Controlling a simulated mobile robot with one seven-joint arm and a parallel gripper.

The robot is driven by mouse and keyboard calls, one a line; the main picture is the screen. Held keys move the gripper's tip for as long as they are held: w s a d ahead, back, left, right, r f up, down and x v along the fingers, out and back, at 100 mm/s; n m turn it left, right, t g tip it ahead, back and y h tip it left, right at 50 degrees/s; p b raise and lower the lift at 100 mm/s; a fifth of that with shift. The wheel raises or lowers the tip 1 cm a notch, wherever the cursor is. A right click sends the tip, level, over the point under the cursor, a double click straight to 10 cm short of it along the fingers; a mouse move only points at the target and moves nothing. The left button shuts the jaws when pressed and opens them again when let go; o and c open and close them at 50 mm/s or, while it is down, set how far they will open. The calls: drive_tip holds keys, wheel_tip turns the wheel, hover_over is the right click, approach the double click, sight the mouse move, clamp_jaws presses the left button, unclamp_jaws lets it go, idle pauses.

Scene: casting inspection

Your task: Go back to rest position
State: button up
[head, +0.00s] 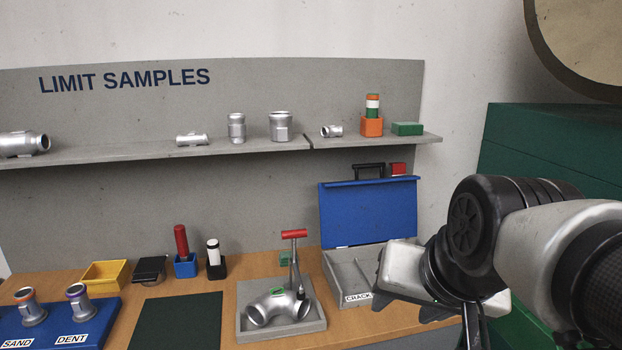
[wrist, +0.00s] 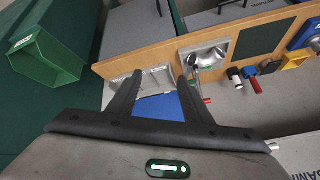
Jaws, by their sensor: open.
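My gripper (wrist: 158,95) shows in the wrist view with its two black fingers apart and nothing between them. In the head view my arm reaches in from the right, and the gripper hangs at the right end of the bench, beside the open blue case (head: 368,212). The fingers are only partly visible there. In the wrist view the grey tray of the case (wrist: 152,80) lies beyond the fingers. An elbow pipe casting (head: 277,305) with a green mark rests in a grey tray (head: 244,325), apart from the gripper.
A wooden bench (head: 215,280) carries a yellow bin (head: 104,275), marker holders and a blue board (head: 75,333) with two castings. A shelf (head: 240,147) with several samples runs along the grey panel. Green cabinets (head: 545,150) stand at right. A green bin (wrist: 45,55) shows upper left in the wrist view.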

drive_tip(key=s+f+n+g, duration=0.1)
drive_tip(key=s+f+n, duration=0.15)
drive_tip(key=s, duration=0.25)
wheel_tip(320, 180, up, 17)
drive_tip(key=d+p, duration=0.1)
drive_tip(key=p, duration=1.7)
drive_tip(key=shift+s, duration=0.15)
drive_tip(key=shift+f+n, duration=0.1)
drive_tip(key=shift+n, duration=0.15)
